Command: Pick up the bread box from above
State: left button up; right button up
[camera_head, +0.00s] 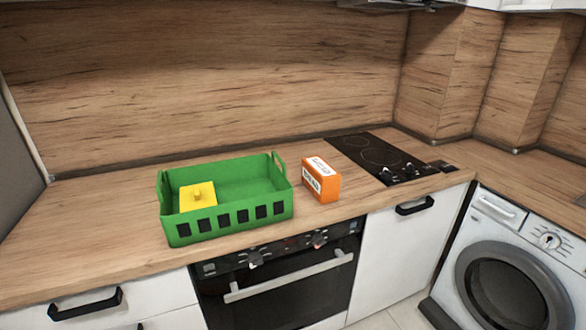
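The bread box is an orange box (321,181) with a white label and dark lettering. It stands upright on the wooden counter in the head view, just right of a green basket (183,231) and apart from it. Its top and front are unobstructed. Neither of my grippers shows in the head view.
The green basket has raised handles and holds a yellow block (198,196) with a knob on top. A black cooktop (372,150) with knobs lies right of the bread box. An oven (285,285) is below. The counter's left part is clear; a wooden splashback (210,85) stands behind.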

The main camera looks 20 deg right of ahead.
aim_at(324, 181)
jog(key=i+l+u, duration=0.1)
jog(key=l, duration=0.25)
jog(key=i+l+u, duration=0.1)
jog(key=l, duration=0.3)
jog(key=i+l+u, duration=0.15)
jog(key=l, duration=0.25)
jog(key=i+l+u, duration=0.1)
jog(key=l, duration=0.3)
